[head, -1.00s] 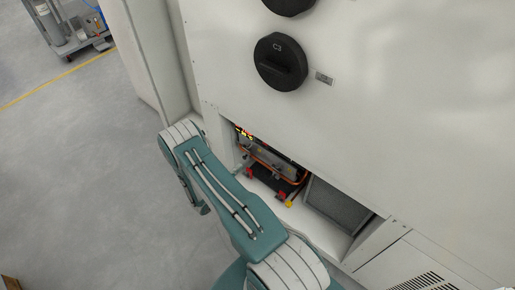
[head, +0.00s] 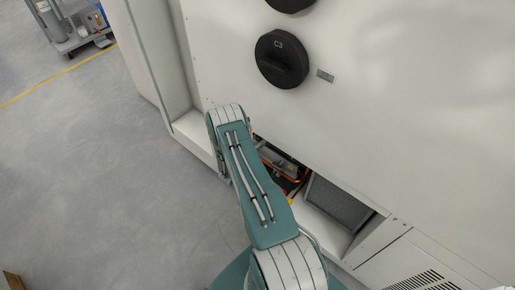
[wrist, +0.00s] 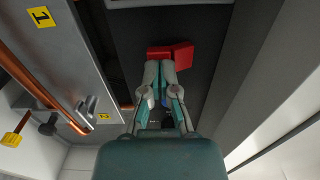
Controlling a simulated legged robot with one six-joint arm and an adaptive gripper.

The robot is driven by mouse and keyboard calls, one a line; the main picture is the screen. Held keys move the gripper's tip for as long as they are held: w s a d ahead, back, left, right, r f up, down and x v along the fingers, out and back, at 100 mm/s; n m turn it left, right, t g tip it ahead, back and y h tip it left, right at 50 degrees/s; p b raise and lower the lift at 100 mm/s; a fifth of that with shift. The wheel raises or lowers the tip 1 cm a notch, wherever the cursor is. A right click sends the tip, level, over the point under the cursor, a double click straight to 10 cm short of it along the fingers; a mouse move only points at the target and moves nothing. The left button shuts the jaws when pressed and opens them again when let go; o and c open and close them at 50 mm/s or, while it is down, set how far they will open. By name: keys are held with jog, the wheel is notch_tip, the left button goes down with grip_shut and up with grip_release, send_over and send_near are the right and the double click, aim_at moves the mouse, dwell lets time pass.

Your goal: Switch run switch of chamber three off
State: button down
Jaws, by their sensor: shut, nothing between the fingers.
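A black round knob (head: 281,59) with a raised grip bar is on the white cabinet front in the head view, with a small grey plate (head: 325,76) beside it. I cannot tell for sure which part is the run switch. In the wrist view my gripper (wrist: 160,70) is shut and empty, with its fingertips just below a red two-part piece (wrist: 160,52). I cannot tell whether they touch. A small grey metal lever (wrist: 86,111) sits on a grey panel to the left. In the head view my gripper is hidden behind my arm.
A low opening in the cabinet holds orange cables and equipment (head: 283,165), partly behind my arm. A grey filter-like panel (head: 338,201) is to its right. Bare floor (head: 95,175) lies left.

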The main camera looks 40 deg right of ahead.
jog(key=shift+d, duration=0.15)
jog(key=shift+d, duration=0.15)
jog(key=shift+f, duration=0.1)
jog(key=a+f, duration=0.2)
jog(key=a, duration=0.4)
jog(key=s+a+f, duration=0.1)
jog(key=a+f, duration=0.1)
jog(key=a, duration=0.5)
jog(key=shift+a+f, duration=0.2)
jog(key=shift+f, duration=0.2)
